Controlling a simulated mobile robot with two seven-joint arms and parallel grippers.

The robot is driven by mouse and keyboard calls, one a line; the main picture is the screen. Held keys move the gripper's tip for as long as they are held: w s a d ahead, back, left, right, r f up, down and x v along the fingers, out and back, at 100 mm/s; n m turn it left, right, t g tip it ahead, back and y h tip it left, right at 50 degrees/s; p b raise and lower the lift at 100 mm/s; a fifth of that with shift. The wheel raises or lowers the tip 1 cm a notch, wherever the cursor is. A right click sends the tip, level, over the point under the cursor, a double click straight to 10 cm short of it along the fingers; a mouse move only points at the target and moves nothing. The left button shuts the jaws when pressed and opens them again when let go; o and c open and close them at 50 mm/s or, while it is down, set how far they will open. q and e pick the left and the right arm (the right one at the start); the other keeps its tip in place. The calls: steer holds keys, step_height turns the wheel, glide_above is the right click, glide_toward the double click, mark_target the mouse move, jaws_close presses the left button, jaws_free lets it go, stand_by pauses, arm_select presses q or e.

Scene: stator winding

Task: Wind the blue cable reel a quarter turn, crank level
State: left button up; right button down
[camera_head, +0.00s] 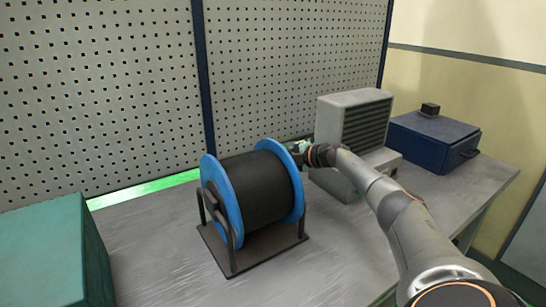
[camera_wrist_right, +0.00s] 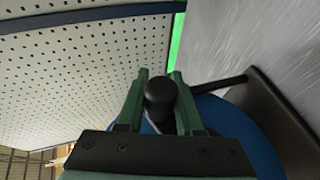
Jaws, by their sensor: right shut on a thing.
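The cable reel has blue flanges (camera_head: 222,196) and a black drum (camera_head: 257,190), and it stands on a dark metal stand (camera_head: 262,254) on the bench. My right arm comes in from the right, and its gripper (camera_head: 300,150) is at the upper right side of the reel. In the right wrist view my right gripper (camera_wrist_right: 158,88) has its two green fingers on either side of a black crank knob (camera_wrist_right: 161,92), shut on it. The blue flange (camera_wrist_right: 240,125) shows behind the fingers. The crank's arm is mostly hidden in both views. My left gripper is not in view.
A grey vented box (camera_head: 352,125) and a dark blue case (camera_head: 432,140) stand on the bench to the right, close to my right arm. A green box (camera_head: 50,250) is at the left front. A perforated panel (camera_head: 100,90) rises behind. The grey bench top (camera_head: 150,245) is clear left of the reel.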

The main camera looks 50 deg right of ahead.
steer(key=f+g+b, duration=0.2)
steer(key=f+b, duration=0.1)
steer(key=s+f+g+b, duration=0.1)
steer(key=g, duration=0.1)
steer(key=shift+f+m, duration=0.3)
steer(key=shift+m, duration=0.1)
steer(key=shift+d, duration=0.1)
stand_by(0.4)
